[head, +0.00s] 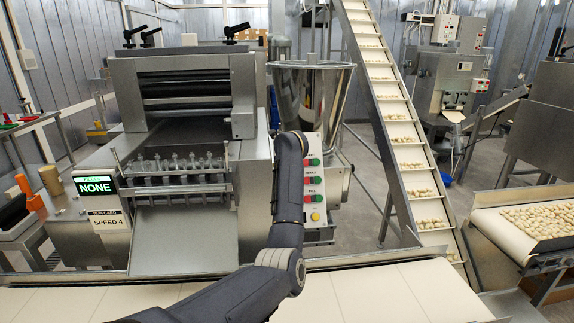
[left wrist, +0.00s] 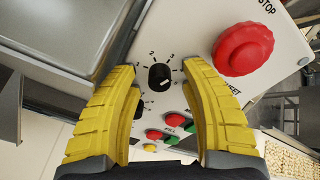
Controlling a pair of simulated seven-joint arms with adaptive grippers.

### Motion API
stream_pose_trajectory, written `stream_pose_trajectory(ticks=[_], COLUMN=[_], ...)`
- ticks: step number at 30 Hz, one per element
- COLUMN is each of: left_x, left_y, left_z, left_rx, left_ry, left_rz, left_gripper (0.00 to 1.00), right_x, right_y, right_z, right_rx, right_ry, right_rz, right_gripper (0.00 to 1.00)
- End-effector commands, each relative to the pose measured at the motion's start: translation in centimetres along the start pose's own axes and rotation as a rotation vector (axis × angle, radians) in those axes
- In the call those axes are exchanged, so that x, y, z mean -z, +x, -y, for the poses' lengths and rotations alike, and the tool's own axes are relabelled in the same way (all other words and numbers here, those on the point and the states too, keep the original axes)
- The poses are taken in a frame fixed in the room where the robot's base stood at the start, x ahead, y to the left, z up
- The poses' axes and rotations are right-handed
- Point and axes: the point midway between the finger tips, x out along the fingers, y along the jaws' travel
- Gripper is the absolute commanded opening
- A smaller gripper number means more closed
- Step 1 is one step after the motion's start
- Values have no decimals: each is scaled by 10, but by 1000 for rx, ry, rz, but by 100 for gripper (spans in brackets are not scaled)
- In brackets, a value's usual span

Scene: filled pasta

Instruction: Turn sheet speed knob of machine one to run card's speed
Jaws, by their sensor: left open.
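The run card (head: 107,220) on the machine at the left reads "SPEED 4". A black dial knob (left wrist: 160,77) with tick marks and small numbers around it sits on the pale control panel (left wrist: 178,35). A pale pointer mark shows on the knob, but I cannot tell which number it meets. My left gripper (left wrist: 160,70) is open, its yellow fingers apart on either side of the knob, with visible gaps to it. A second dark knob is partly hidden by the left finger. In the head view my left arm hides its gripper. My right gripper is not in view.
A large red stop button (left wrist: 243,46) stands out to the right of the knob, close to the right finger. Red and green buttons (left wrist: 172,118) lie below. A metal hopper (head: 310,95) stands behind my arm.

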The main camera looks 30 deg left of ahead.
Motion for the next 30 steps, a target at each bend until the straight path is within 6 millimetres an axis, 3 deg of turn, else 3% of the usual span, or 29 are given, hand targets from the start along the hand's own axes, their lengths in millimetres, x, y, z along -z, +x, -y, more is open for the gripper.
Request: stream_pose_trajectory(ticks=[3, 15, 30], left_x=[0, 0, 3], left_y=[0, 0, 0], left_z=[0, 0, 0], left_rx=[0, 0, -7], left_ry=[0, 0, 60], left_rz=[0, 0, -3], left_gripper=[44, 0, 0], right_x=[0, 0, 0], right_y=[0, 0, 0], right_z=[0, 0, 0], right_rx=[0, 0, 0], right_ry=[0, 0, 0], right_rz=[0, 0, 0], right_gripper=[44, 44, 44])
